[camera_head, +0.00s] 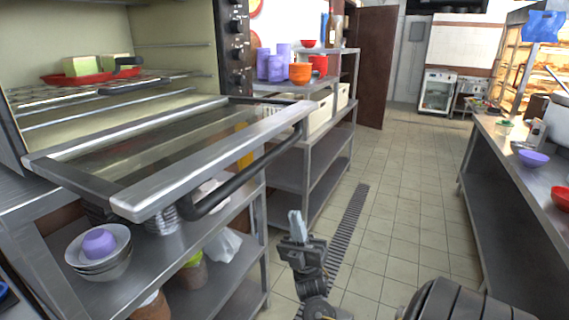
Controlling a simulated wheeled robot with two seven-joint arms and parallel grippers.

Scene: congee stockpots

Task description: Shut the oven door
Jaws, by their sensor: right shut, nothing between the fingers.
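The oven (170,62) stands at the upper left with its inside showing. Its door (125,190) is hinged down and lies open, about level, with a glass pane and a dark bar handle (250,172) along its outer edge. Inside the oven a red tray (60,78) with green-and-white blocks (90,64) rests on a wire rack. My right gripper (295,222) is shut and empty, pointing up, to the right of and below the door handle, apart from it. My left gripper is not in view.
A steel shelf (160,262) below the door holds bowls (100,252) and bags. A rack with purple cups (272,66) and orange bowls (300,73) stands behind. A steel counter (515,170) runs along the right. The tiled floor (400,200) between is clear.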

